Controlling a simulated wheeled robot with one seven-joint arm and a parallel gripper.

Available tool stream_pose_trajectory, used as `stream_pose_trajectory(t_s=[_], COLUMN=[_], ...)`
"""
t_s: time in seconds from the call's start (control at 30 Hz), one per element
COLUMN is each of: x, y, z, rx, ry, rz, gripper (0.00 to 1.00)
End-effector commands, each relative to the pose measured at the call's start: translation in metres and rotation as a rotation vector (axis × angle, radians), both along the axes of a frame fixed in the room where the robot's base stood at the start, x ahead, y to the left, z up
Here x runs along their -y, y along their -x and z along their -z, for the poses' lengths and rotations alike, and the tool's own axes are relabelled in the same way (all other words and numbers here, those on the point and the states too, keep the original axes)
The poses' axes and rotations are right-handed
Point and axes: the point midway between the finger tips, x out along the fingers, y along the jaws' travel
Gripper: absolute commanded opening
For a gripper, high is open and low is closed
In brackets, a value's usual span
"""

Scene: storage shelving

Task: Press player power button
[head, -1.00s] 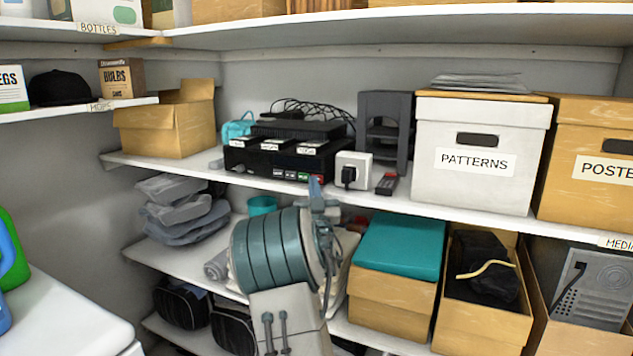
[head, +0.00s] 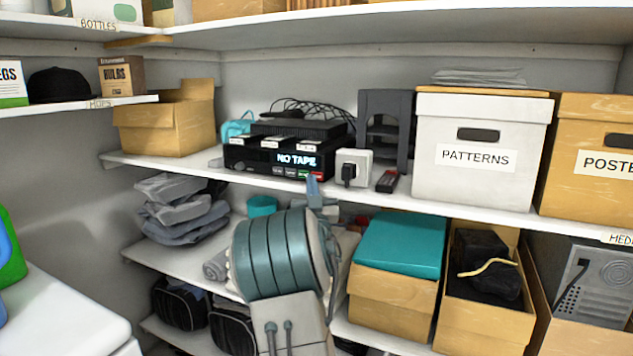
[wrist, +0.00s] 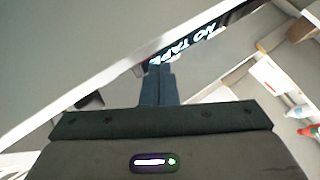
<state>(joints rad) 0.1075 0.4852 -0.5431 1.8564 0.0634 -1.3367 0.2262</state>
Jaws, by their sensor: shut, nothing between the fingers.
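The black player (head: 262,158) sits on the middle shelf in the head view. Its front display is lit and reads "NO TAPE". Green and red buttons (head: 312,175) show at the right of its front, partly behind my fingertips. My gripper (head: 314,186) is shut and empty, its blue-grey fingertips right at the lower right of the player's front. In the wrist view my gripper (wrist: 158,72) points at the player, whose lit display (wrist: 190,42) is just past the tips. I cannot tell whether the tips touch a button.
A white plug adapter (head: 354,168) and a small dark remote-like item (head: 387,181) are right of the player. A black stand (head: 385,125) and the white PATTERNS box (head: 478,185) stand farther right. The shelf edge (head: 440,209) runs just below the player.

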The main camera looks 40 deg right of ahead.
Motion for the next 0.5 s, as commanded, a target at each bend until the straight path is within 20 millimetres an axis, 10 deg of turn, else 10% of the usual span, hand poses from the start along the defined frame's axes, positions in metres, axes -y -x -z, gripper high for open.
stream_pose_trajectory(t_s=[0.5], x=[-0.018], y=[0.010], z=[0.002], rx=[0.003], ry=[0.000], rz=[-0.001], gripper=[0.00])
